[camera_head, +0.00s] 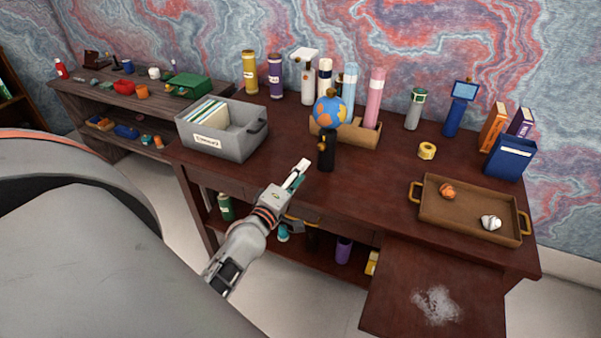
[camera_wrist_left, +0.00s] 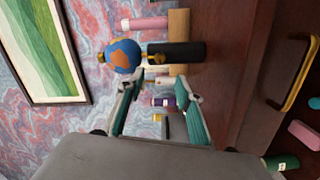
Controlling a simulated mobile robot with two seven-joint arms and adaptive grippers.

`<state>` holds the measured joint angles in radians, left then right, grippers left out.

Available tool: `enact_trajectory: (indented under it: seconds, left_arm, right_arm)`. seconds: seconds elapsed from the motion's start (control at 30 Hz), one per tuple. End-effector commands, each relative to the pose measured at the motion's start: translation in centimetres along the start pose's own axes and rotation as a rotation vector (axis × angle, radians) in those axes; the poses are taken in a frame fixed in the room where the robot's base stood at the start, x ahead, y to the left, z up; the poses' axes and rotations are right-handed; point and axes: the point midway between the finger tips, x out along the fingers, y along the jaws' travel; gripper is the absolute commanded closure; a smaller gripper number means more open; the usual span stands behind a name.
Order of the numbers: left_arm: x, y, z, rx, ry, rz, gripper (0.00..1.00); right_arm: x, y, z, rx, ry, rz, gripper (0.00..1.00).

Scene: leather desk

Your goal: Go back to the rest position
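My left gripper (camera_head: 299,173) reaches in from the left above the front edge of the dark wooden desk (camera_head: 385,205). In the left wrist view its two fingers (camera_wrist_left: 165,83) stand apart, with no object held between them. A black cylinder (camera_head: 328,155) stands on the desk just beyond the fingertips, apart from them as far as I can tell. It also shows in the left wrist view (camera_wrist_left: 180,50). A blue and orange globe (camera_head: 331,111) appears above and behind the black cylinder. My right gripper is in neither view.
A grey bin (camera_head: 228,143) with folders stands left of the gripper. A brown tray (camera_head: 466,219) with two crumpled balls lies at right, with a tape roll (camera_head: 427,151) behind. Several bottles line the back. An extended lower panel (camera_head: 405,290) juts out at front right. The desk's middle is clear.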

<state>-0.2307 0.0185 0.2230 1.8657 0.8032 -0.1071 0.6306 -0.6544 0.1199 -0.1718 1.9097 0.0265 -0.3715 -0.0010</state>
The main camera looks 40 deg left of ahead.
Motion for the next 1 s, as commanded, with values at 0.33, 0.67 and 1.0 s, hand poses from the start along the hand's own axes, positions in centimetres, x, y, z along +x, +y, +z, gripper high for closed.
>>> enact_trajectory:
  seconds: [0.33, 0.67, 1.0]
  left_arm:
    - [-0.1, -0.2, 0.2, 0.014, -0.006, -0.005, 0.65]
    - [-8.4, -8.7, 10.8, 0.661, -0.312, -0.137, 0.65]
    - [-22.4, -16.9, 19.6, 1.392, -0.726, -0.109, 0.65]
  right_arm:
    - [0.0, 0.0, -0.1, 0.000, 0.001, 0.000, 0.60]
    - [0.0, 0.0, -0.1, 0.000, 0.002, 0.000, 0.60]
    - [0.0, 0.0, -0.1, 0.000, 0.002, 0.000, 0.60]
